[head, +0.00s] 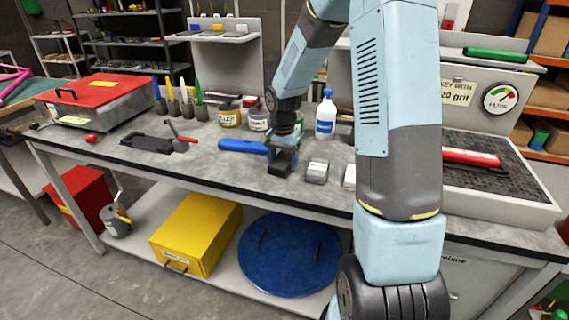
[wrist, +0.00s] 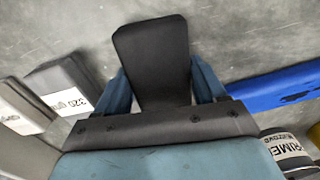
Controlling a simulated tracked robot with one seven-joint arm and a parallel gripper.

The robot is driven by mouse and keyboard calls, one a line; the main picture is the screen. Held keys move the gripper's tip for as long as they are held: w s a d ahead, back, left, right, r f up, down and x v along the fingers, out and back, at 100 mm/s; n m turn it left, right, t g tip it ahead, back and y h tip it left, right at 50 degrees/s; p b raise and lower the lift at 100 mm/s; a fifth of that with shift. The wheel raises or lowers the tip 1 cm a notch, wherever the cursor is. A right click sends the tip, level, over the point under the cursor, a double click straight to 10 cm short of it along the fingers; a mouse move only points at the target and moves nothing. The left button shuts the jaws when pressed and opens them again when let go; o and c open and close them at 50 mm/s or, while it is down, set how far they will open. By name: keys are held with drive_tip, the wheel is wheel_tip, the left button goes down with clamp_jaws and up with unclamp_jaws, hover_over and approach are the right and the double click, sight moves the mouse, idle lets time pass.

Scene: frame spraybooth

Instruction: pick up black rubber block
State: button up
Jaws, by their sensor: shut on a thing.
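The black rubber block (wrist: 152,60) is between the two blue fingers of my gripper (wrist: 165,88) in the wrist view, with its long end reaching out past the fingertips. In the head view my gripper (head: 282,160) points down at the grey bench top, and the dark block (head: 279,166) shows at its fingers. The gripper is shut on the block. I cannot tell whether the block touches the bench.
A blue tool (head: 243,146) lies close on the left, and grey sanding blocks (head: 317,171) lie close on the right. Tins (head: 230,117) and a white bottle (head: 326,117) stand behind. The bench's front strip (head: 220,172) is clear.

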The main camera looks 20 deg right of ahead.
drive_tip(key=shift+r, duration=0.25)
wheel_tip(320, 180, up, 2)
drive_tip(key=shift+r, duration=0.2)
drive_tip(key=s+r, duration=1)
drive_tip(key=s, duration=0.4)
drive_tip(key=o, duration=0.7)
drive_tip(key=c, duration=0.3)
drive_tip(key=shift+c, duration=0.2)
